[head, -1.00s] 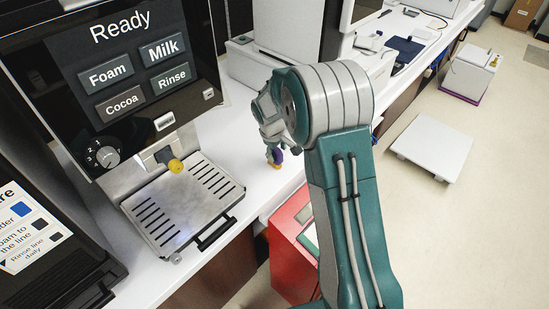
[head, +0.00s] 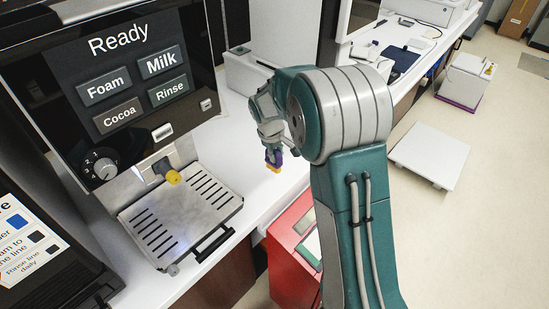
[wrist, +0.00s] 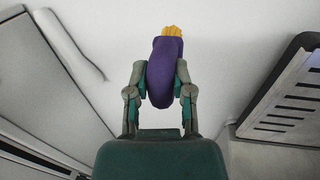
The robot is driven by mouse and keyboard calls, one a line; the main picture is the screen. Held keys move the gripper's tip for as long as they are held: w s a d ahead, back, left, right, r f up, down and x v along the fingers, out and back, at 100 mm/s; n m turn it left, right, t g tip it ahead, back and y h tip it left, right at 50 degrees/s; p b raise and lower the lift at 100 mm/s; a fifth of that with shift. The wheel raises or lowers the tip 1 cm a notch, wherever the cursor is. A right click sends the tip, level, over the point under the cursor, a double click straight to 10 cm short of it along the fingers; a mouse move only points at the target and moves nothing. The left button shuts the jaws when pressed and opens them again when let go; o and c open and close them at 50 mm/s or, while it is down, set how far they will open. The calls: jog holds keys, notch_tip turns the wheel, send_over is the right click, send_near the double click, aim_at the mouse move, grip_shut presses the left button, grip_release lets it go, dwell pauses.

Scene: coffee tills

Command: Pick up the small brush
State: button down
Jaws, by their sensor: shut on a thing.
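The small brush (wrist: 166,72) has a purple body and yellow bristles. In the wrist view it stands between the two fingers of my gripper (wrist: 162,88), which press on it from both sides. The bristles point away from the gripper's palm. In the head view my gripper (head: 273,148) hangs over the white counter to the right of the drink machine, with the brush (head: 274,165) below it, bristles down. Whether the bristles touch the counter or hang just above it, I cannot tell.
The drink machine (head: 125,80) has a metal drip tray (head: 180,217) with a black handle. A grey-white box (head: 248,72) stands behind my gripper. A red cabinet (head: 288,265) is below the counter edge. A white slab (head: 433,150) lies on the floor at right.

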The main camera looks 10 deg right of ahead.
jog(key=s+r, duration=0.8)
jog(key=s, duration=0.4)
jog(key=shift+s, duration=0.2)
jog(key=c, duration=1.3)
grip_release()
grip_shut()
